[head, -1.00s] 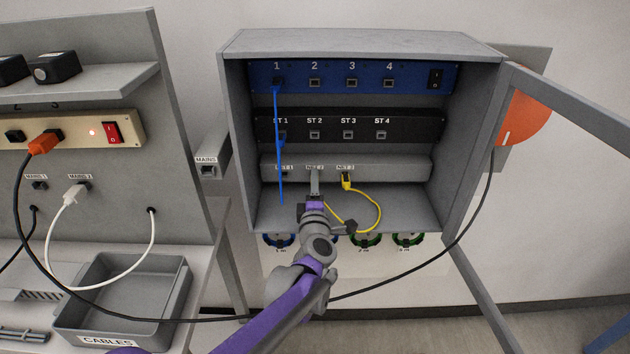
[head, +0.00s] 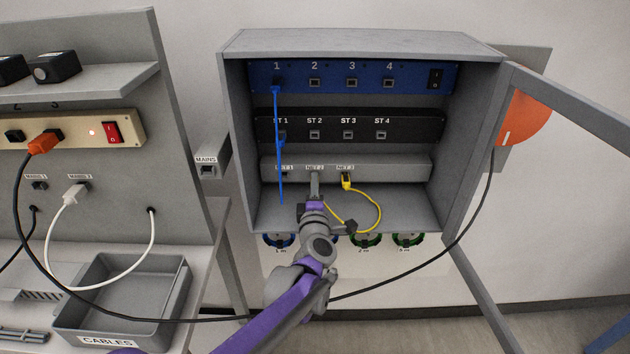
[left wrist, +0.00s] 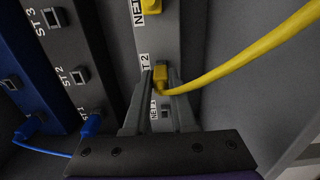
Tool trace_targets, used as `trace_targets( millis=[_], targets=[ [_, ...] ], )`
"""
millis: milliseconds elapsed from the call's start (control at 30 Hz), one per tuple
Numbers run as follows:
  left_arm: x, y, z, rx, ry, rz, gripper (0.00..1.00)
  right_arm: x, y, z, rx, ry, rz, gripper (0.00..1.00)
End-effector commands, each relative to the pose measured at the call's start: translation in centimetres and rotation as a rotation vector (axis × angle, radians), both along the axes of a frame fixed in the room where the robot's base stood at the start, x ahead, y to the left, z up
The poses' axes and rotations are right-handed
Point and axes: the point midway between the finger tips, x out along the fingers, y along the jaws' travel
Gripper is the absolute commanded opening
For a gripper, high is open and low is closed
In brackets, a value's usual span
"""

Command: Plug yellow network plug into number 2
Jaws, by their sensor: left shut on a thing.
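My left gripper (head: 315,180) is at the NET 2 position on the grey bottom panel (head: 400,168) of the cabinet. In the left wrist view, its fingers (left wrist: 160,88) are shut on a yellow plug (left wrist: 160,74), beside the NET 2 label. Whether the plug sits in the NET 2 socket is hidden. The yellow cable (head: 381,208) loops to the right. Its other yellow plug (head: 347,182) is at NET 3. Port 2 (head: 314,83) on the blue panel (head: 415,78) is empty. My right gripper is not in view.
A blue cable (head: 278,160) hangs from port 1 past ST 1. The black ST panel (head: 420,129) lies between the blue and grey panels. The cabinet door (head: 560,95) stands open at right. Left is a bench with a grey cable tray (head: 165,312).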

Motion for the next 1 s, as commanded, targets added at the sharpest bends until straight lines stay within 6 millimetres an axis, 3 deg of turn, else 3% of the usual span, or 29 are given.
trace_targets(
  millis=[1000],
  targets=[
    [-4.8,0.0,-0.1,0.0,0.0,0.0,0.0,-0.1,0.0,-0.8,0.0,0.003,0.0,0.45]
  ],
)
